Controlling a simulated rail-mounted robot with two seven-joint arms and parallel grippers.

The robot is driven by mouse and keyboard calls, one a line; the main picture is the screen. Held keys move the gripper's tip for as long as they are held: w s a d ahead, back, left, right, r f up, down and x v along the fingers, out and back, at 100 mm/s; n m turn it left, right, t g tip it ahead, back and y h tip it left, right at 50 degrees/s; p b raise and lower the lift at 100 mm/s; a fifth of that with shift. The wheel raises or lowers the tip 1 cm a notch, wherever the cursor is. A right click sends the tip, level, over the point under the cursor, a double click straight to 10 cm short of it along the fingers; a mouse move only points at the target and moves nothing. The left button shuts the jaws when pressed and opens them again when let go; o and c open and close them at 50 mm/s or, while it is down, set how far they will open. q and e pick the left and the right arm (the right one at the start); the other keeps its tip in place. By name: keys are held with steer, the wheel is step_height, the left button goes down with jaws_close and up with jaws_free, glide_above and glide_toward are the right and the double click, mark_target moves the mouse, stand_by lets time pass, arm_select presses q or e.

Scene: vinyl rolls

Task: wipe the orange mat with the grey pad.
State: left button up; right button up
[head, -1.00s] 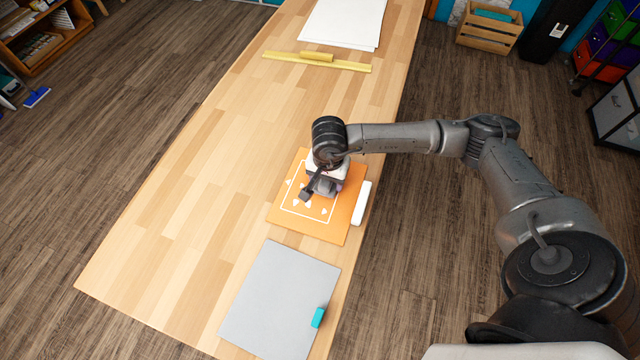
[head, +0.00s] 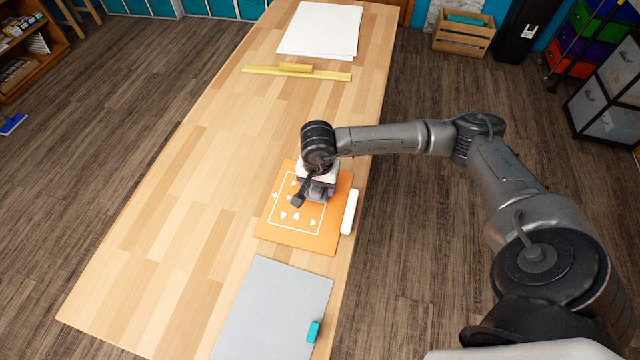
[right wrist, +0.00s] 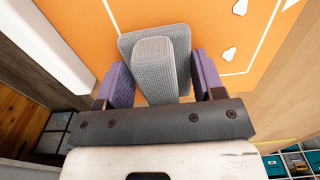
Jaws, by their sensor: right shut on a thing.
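The orange mat (head: 270,225) lies on the wooden table, with a white square outline and several white marks on it. My right gripper (head: 316,192) is over the mat's upper right part. In the right wrist view its purple-padded fingers (right wrist: 158,85) are on either side of the raised grip of the grey pad (right wrist: 160,62), shut on it. The pad's flat base is over the orange surface; I cannot tell for sure that it touches. In the head view the arm and gripper hide most of the pad. My left gripper is not in view.
A white roll (head: 349,212) lies along the mat's right edge. A grey sheet (head: 265,310) with a teal block (head: 313,331) is at the near end. A yellow ruler (head: 330,76) and white sheets (head: 320,30) lie at the far end. The table's left side is clear.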

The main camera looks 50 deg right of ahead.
mark_target(295, 222)
steer(key=shift+w+a+f+b, duration=0.1)
steer(key=shift+w+a+b, duration=0.2)
steer(key=shift+w, duration=0.2)
steer(key=shift+w+a+f+b, duration=0.15)
steer(key=shift+w+b, duration=0.1)
steer(key=shift+w, duration=0.2)
steer(key=shift+w+a+r, duration=0.15)
steer(key=shift+w+r, duration=0.05)
steer(key=shift+w, duration=0.2)
steer(key=shift+s+a, duration=0.3)
steer(key=shift+a, duration=0.45)
steer(key=shift+s+a, duration=0.35)
steer(key=shift+a, duration=0.35)
steer(key=shift+s+a, duration=0.3)
steer(key=shift+a, duration=0.45)
steer(key=shift+s+a, duration=0.35)
steer(key=shift+a, duration=0.45)
steer(key=shift+s+a, duration=0.35)
steer(key=shift+a, duration=0.45)
steer(key=shift+s+a, duration=0.35)
steer(key=shift+a, duration=0.45)
steer(key=shift+w+b, duration=0.15)
steer(key=shift+b, duration=0.25)
